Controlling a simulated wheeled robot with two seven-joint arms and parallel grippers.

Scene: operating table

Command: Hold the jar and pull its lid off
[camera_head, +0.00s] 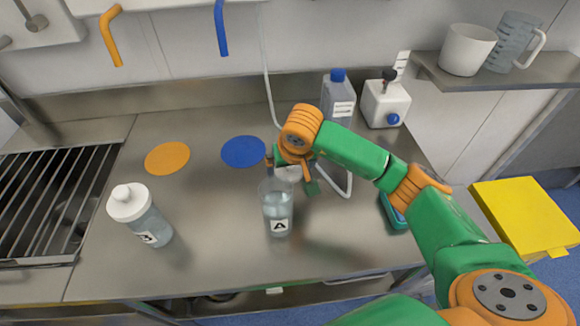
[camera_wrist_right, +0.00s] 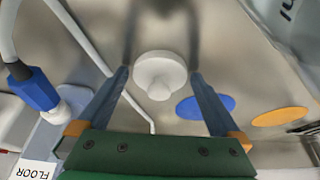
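A clear jar labelled A (camera_head: 277,212) stands upright near the middle of the steel table in the head view. My left gripper is not in view.
A second jar with a white lid (camera_head: 147,218) stands at left. Orange (camera_head: 167,158) and blue (camera_head: 243,151) discs lie behind. A blue-capped bottle (camera_head: 338,98) and white container (camera_head: 385,103) stand at back right. A drain grate (camera_head: 50,200) is far left. The front middle is clear.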

